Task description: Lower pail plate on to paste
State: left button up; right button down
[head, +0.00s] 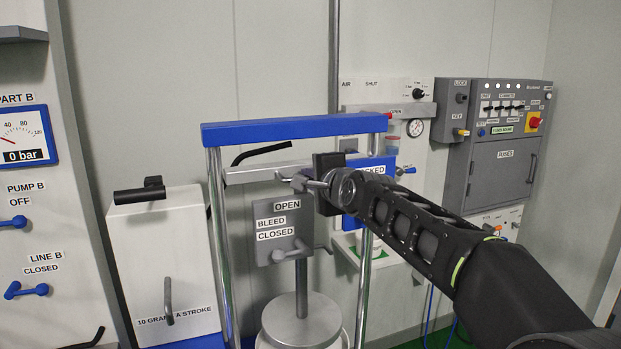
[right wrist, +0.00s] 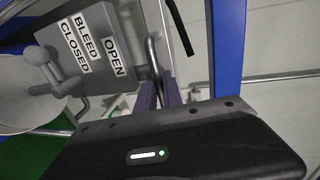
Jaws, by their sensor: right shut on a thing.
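The pail plate (head: 300,322) appears as a round grey plate on an upright rod (head: 302,285), inside a frame with a blue top beam (head: 295,128). The paste is hidden below it. A grey bleed panel (head: 265,232) with OPEN and CLOSED labels and a grey bleed handle (head: 290,252) sits above the plate; the handle is beside the CLOSED label. My right gripper (head: 312,184) is at the panel's upper right, shut on a grey bent lever. In the right wrist view my right gripper's fingers (right wrist: 160,93) close around this lever (right wrist: 152,50). My left gripper is out of view.
A white box labelled 10 GRAM A STROKE (head: 165,265) with a black handle stands left. A gauge panel (head: 25,140) is at far left. Grey control cabinets (head: 500,165) stand at the right. Chrome posts (head: 217,240) flank the plate. A blue LOCKED sign (head: 376,170) is partly behind my arm.

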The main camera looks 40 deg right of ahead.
dwell(0.8)
notch_tip(320, 180, down, 12)
jog(key=b, duration=0.8)
jog(key=shift+r+b, duration=0.15)
jog(key=shift+b, duration=0.25)
jog(key=c, duration=1.5)
grip_release()
jog(key=shift+r, duration=0.25)
jog(key=shift+s, duration=0.15)
jog(key=b, duration=0.1)
send_near(306, 224)
jog(key=shift+s+a+r, duration=0.1)
jog(key=shift+s+r, duration=0.1)
jog(key=shift+s, duration=0.2)
